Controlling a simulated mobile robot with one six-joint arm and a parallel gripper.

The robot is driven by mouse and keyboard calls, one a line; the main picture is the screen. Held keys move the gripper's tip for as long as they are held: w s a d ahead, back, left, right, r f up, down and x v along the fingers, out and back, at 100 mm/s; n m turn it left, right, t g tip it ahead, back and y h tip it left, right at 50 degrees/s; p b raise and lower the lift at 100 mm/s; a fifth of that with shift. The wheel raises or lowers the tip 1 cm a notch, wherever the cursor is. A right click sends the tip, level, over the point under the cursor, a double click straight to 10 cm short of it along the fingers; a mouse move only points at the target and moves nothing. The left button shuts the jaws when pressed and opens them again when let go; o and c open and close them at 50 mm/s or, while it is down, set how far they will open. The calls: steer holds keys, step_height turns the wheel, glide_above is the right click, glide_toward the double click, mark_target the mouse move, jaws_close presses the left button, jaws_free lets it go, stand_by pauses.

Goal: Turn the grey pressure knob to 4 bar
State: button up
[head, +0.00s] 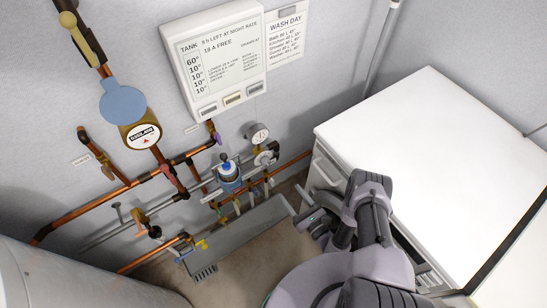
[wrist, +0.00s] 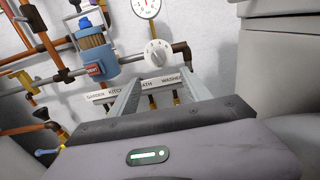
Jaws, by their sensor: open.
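In the head view the knob (head: 265,157) is on the wall pipework, just below a round white gauge (head: 258,133). The gauge also shows, cut off, at the top of the wrist view (wrist: 146,7). My gripper (wrist: 155,88) is open and empty, its two grey fingers pointing toward the pipework below the knob, apart from it. In the head view my gripper (head: 305,208) is right of and below the knob.
A blue-banded filter (head: 229,172) stands just left of the knob. Labelled valves and pipes (wrist: 108,94) run below it. A white-topped cabinet (head: 430,140) stands close on the right. A grey trough (head: 240,238) lies on the floor below the pipes.

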mark_target(269, 166)
steer(key=b+x, duration=0.4)
steer(key=x, duration=1)
steer(key=shift+w+a+f+b, duration=0.1)
steer(key=shift+w+a+b, duration=0.05)
steer(key=shift+a+b, duration=0.15)
steer(key=shift+w+a, duration=0.2)
steer(key=shift+w, duration=0.1)
jaws_close()
